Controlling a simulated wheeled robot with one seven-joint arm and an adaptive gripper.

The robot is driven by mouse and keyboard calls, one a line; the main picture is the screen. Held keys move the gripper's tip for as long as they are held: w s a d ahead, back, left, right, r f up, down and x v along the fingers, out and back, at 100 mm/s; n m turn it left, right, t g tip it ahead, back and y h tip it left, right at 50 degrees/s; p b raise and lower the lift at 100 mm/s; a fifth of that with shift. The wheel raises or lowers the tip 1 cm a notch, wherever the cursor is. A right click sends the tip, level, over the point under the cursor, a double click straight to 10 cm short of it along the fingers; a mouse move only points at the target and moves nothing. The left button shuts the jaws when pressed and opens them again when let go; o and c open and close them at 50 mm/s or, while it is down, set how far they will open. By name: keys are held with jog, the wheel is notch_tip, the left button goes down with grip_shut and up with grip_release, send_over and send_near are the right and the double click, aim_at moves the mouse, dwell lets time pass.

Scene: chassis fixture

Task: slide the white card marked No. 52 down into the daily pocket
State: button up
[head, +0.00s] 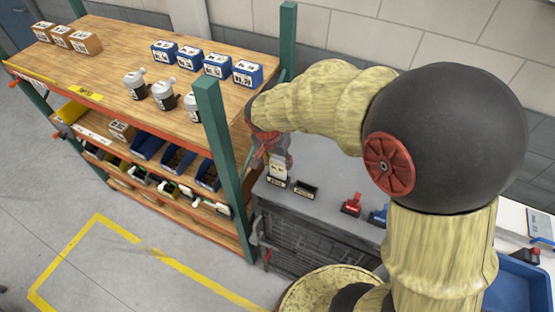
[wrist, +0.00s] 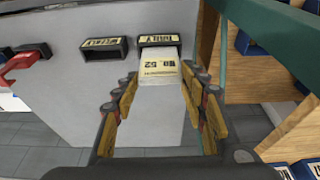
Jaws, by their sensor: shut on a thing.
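The white card marked No. 52 (wrist: 160,70) is between the fingers of my gripper (wrist: 160,85), which is shut on it. In the wrist view its far end meets the mouth of the black daily pocket (wrist: 158,40); I cannot tell how deep it sits. In the head view the card (head: 280,160) stands roughly upright just above the daily pocket (head: 276,183). My gripper (head: 272,150) is over the pocket and is partly hidden by my arm.
A second black pocket (wrist: 103,48) is beside the daily one on the grey cabinet top (head: 328,203). Red (head: 351,205) and blue (head: 378,214) items stand farther right. A green shelf post (head: 221,165) rises close to the left of my gripper in the head view.

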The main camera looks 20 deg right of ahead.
jog(key=shift+f+b, duration=1)
jog(key=shift+f, duration=0.05)
jog(key=o, duration=1)
jog(key=v, duration=1.2)
jog(key=shift+d, duration=0.1)
